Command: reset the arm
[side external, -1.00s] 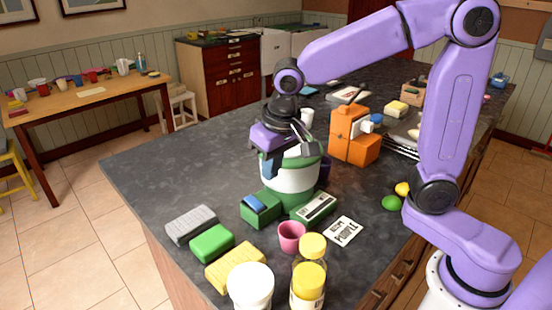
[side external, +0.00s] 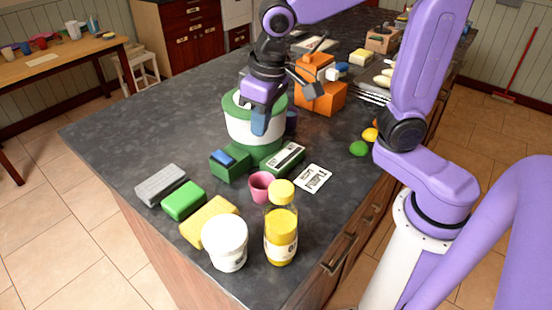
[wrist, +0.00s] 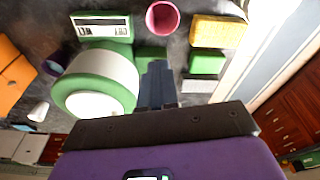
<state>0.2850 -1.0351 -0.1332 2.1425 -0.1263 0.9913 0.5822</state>
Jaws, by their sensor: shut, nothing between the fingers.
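My gripper (side external: 262,122) is shut and empty, with its dark blue fingers pointing down in front of the green and white round appliance (side external: 252,127). In the wrist view my gripper (wrist: 158,70) shows its fingers together, beside the appliance's green-rimmed white body (wrist: 97,83). From the wrist view I cannot tell whether the fingers touch the appliance. The purple arm reaches in from the right over the dark counter (side external: 110,150).
The orange machine (side external: 322,97) stands right of the appliance. In front are a pink cup (side external: 261,186), a white tub (side external: 226,245), a yellow-labelled jar (side external: 281,240), a yellow sponge (side external: 208,220), a green block (side external: 184,201) and a grey block (side external: 161,184). The counter's left side is clear.

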